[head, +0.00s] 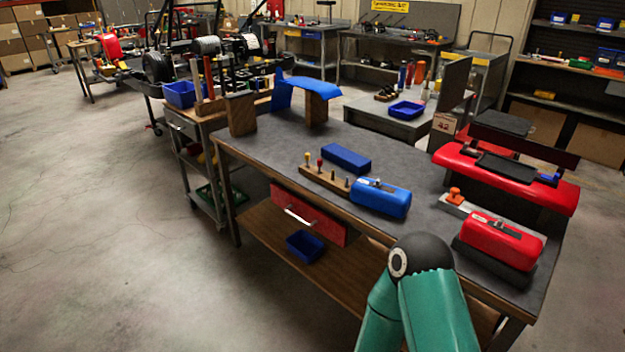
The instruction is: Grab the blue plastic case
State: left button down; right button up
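A blue plastic case (381,200) with a dark latch strip and a pale label on its top lies on the grey top of the workbench (290,140), near its front edge. Nothing is gripping it. One of my arm links, teal with a dark rounded joint, rises from the bottom of the view in front of the bench's front edge, below and to the right of the case. Neither of my grippers shows in the head view.
Behind the case lies a plain blue block (346,158); left of it is a wooden strip with small pegs (322,180). To the right are a red case (499,238) and a larger red box (505,177). Open floor lies left.

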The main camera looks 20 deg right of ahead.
aim_at(392, 201)
jog(key=u, duration=0.05)
jog(key=i, duration=1.15)
jog(key=z, duration=0.6)
jog(key=i, duration=0.65)
jog(key=z, duration=0.6)
jog(key=k, duration=0.9)
jog(key=z, duration=0.2)
jog(key=i, duration=0.9)
jog(key=u, duration=0.1)
